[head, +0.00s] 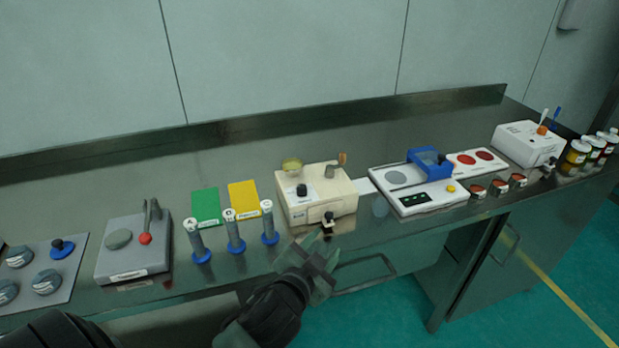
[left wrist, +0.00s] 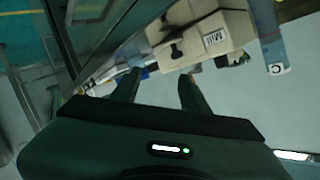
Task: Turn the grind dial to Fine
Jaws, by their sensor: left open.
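The cream mill (head: 318,205) stands on the steel bench near the middle of the head view. A black knob (head: 302,190) sits on its top beside a white label, and a second dark knob (head: 328,217) is on its front face. I cannot read which is the grind dial or its setting. In the left wrist view the mill (left wrist: 205,40) shows tilted, with a "Mill" label and a black knob (left wrist: 176,49). My left gripper (head: 322,260) is open and empty, in front of and below the mill's front, apart from it. My right gripper is out of view.
Three labelled cylinders on blue bases (head: 235,235) stand left of the mill, with green (head: 206,207) and yellow (head: 243,196) cards behind. A grey device (head: 135,255) with a red-knobbed lever is further left. A white panel (head: 415,190) with a blue block is to the right.

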